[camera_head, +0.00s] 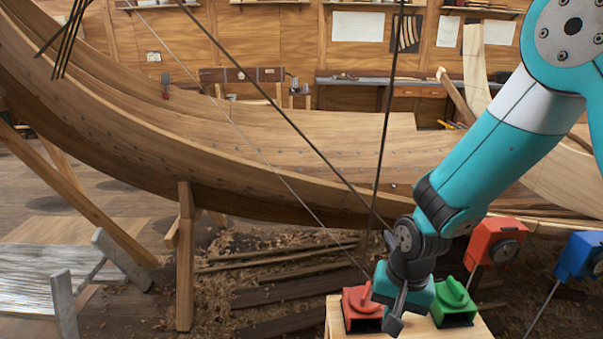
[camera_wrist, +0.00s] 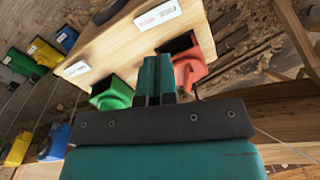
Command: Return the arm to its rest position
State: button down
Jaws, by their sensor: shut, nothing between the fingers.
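My teal arm (camera_head: 500,150) reaches down from the upper right in the head view. My gripper (camera_head: 394,322) is at its lower end, in front of a light wooden block with a red piece (camera_head: 361,308) and a green piece (camera_head: 454,303) on it. In the wrist view my gripper (camera_wrist: 158,72) has its teal fingers together with nothing between them. There the red piece (camera_wrist: 190,68) is to the right of the fingers and the green piece (camera_wrist: 112,96) to the left. I cannot tell whether the fingers touch the block.
A planked wooden hull (camera_head: 260,150) spans the head view behind the arm, with dark ropes crossing before it. The wooden block (camera_wrist: 120,47) carries white labels. A red box (camera_head: 495,243) and a blue box (camera_head: 578,256) stand on rods at right. Shavings cover the floor.

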jog(key=s+a+r+n+y, duration=0.2)
jog(key=s+r+n, duration=0.9)
jog(key=s+r, duration=0.6)
notch_tip(320, 180, up, 3)
jog(key=shift+a+r+y, duration=0.1)
jog(key=shift+a+y, duration=0.15)
jog(key=shift+y, duration=0.25)
